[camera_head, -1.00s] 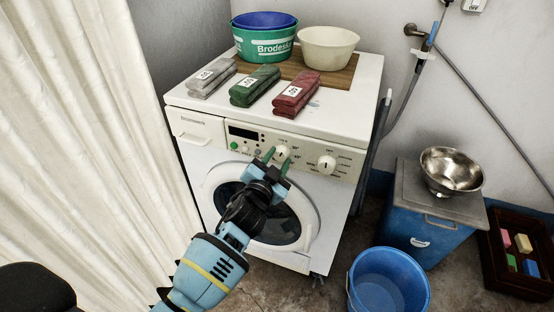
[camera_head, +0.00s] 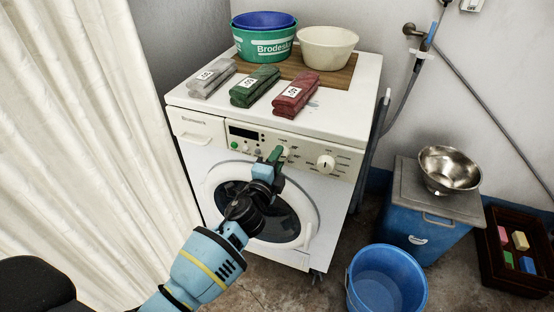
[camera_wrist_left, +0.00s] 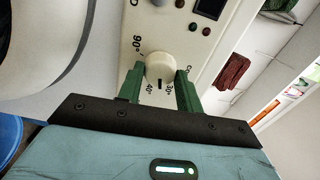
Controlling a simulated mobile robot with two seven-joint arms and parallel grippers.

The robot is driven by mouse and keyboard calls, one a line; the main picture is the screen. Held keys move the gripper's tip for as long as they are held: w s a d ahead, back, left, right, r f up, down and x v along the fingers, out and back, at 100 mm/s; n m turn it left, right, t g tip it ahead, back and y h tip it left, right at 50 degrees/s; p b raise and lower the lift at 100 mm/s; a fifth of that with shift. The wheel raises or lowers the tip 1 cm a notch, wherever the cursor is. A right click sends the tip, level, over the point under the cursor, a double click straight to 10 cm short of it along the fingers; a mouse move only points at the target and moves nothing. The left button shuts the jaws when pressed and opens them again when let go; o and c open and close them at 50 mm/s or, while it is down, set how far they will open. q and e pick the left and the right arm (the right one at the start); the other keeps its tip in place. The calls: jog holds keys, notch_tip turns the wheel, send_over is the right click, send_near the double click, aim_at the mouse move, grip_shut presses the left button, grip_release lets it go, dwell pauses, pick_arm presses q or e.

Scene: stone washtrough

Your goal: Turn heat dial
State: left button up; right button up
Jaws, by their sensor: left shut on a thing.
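The white heat dial (camera_head: 285,153) is on the washing machine's front panel and is partly hidden by my gripper in the head view. In the left wrist view the dial (camera_wrist_left: 160,66) sits between my green fingers, with temperature marks such as 90°, 40° and 30° around it. My left gripper (camera_head: 276,155) is shut on the dial, one finger on each side; it also shows in the left wrist view (camera_wrist_left: 160,76). A second white dial (camera_head: 326,163) is to its right. The washing machine (camera_head: 340,120) stands with its round door below. My right gripper is not in view.
Grey (camera_head: 211,77), green (camera_head: 254,86) and red (camera_head: 297,93) folded cloths lie on the machine top, before a green basin (camera_head: 262,45) and a cream basin (camera_head: 327,47). A blue bucket (camera_head: 387,282) stands on the floor at right. A pale curtain (camera_head: 80,130) hangs at left.

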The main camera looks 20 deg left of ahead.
pick_arm(q)
jog(key=m, duration=0.4)
jog(key=shift+m+p, duration=0.3)
jog(key=shift+m, duration=0.1)
dwell(0.4)
jog(key=o, duration=1)
jog(key=s+p, duration=0.1)
jog(key=s, duration=0.6)
jog(key=shift+s, duration=0.4)
